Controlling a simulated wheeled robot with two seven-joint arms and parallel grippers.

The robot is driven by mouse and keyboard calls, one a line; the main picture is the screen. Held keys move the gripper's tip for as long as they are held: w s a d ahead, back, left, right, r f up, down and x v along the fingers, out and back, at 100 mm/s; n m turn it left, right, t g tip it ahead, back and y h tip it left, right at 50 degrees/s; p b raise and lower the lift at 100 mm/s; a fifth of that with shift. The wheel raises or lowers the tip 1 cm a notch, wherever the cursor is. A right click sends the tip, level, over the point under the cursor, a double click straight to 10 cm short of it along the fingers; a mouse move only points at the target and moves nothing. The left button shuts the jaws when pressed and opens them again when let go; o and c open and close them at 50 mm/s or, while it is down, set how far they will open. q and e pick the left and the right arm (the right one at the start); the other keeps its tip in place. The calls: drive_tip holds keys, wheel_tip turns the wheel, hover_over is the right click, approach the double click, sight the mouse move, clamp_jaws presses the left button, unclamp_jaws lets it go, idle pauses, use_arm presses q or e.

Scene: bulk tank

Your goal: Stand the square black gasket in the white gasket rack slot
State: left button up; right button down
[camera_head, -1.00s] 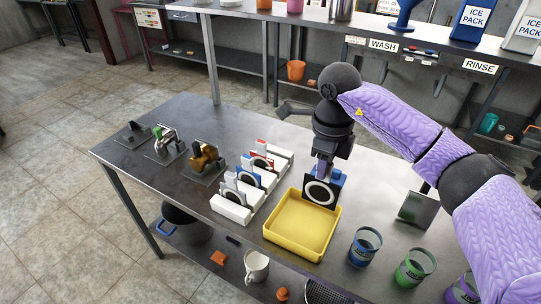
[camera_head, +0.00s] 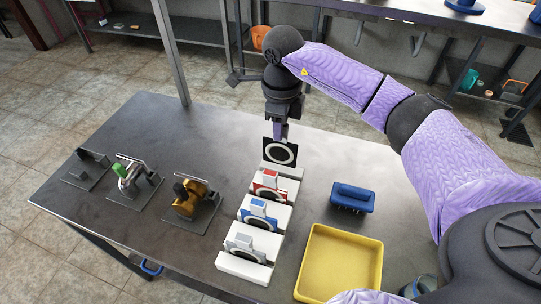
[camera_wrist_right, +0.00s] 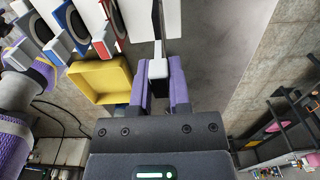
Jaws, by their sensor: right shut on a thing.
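My right gripper (camera_head: 280,130) is shut on the square black gasket (camera_head: 280,152), which hangs upright with its white ring facing the head camera. The gasket's lower edge is at the white gasket rack slot (camera_head: 285,171), at the far end of the row; I cannot tell whether it is inside the slot or just above it. In the right wrist view the purple fingers (camera_wrist_right: 159,95) grip the pale tab, and the gasket (camera_wrist_right: 157,20) shows edge-on as a thin dark strip over the white rack (camera_wrist_right: 132,22). My left gripper is not in view.
Nearer rack slots hold gaskets with a red tag (camera_head: 268,180), a blue tag (camera_head: 258,208) and a grey tag (camera_head: 243,241). A yellow tray (camera_head: 341,262) and a blue holder (camera_head: 352,196) stand to the right. Metal fittings on plates (camera_head: 192,200) stand left. The table behind the rack is clear.

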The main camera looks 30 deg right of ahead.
sight(280, 150)
drive_tip(key=f+b, duration=0.1)
drive_tip(key=f, duration=0.5)
drive_tip(key=shift+s+f, duration=0.2)
drive_tip(key=shift+f, duration=0.1)
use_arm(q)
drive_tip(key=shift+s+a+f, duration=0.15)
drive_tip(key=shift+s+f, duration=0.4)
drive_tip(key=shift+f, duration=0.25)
use_arm(e)
drive_tip(key=shift+f, duration=0.1)
drive_tip(key=c, duration=0.6)
unclamp_jaws()
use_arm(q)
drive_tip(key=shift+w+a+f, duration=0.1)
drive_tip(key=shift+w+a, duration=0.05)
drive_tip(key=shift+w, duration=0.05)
